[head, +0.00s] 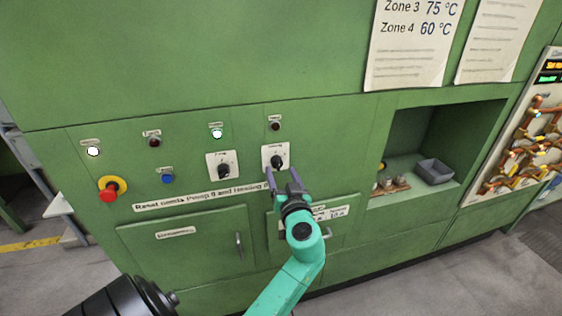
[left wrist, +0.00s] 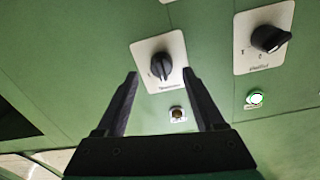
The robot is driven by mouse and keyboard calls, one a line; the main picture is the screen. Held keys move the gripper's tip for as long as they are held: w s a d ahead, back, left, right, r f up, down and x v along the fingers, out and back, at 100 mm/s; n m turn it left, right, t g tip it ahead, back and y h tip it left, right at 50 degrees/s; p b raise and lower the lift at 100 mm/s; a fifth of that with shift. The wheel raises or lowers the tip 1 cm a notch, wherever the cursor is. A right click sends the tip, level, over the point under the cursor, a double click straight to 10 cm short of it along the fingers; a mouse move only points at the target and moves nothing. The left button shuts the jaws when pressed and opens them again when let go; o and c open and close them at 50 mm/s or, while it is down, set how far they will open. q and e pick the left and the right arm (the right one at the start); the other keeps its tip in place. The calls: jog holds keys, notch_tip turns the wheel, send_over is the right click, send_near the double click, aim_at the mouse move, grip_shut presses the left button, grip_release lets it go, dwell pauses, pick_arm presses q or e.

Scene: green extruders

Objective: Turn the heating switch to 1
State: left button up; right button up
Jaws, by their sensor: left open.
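The heating switch appears to be the black rotary knob on a white plate (head: 275,157), the right one of two such switches on the green panel. Its label is too small to read surely. In the left wrist view, turned upside down, its knob (left wrist: 161,66) points nearly straight up and down. My left gripper (head: 280,174) is open and empty, in front of the panel at the lower edge of this plate. In the left wrist view its fingertips (left wrist: 160,78) spread to either side of the knob; I cannot tell whether they touch anything. My right gripper is not in view.
A second rotary switch (head: 223,168) sits left, under a lit green lamp (head: 217,133). A red emergency button (head: 109,194) and blue button (head: 168,179) are farther left. A recess (head: 433,120) opens at right.

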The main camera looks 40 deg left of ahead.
aim_at(277, 164)
pick_arm(q)
jog(key=shift+x, duration=1.2)
jog(key=shift+a+f, duration=0.1)
jog(key=shift+a, duration=0.2)
jog(key=shift+d, duration=0.15)
grip_shut()
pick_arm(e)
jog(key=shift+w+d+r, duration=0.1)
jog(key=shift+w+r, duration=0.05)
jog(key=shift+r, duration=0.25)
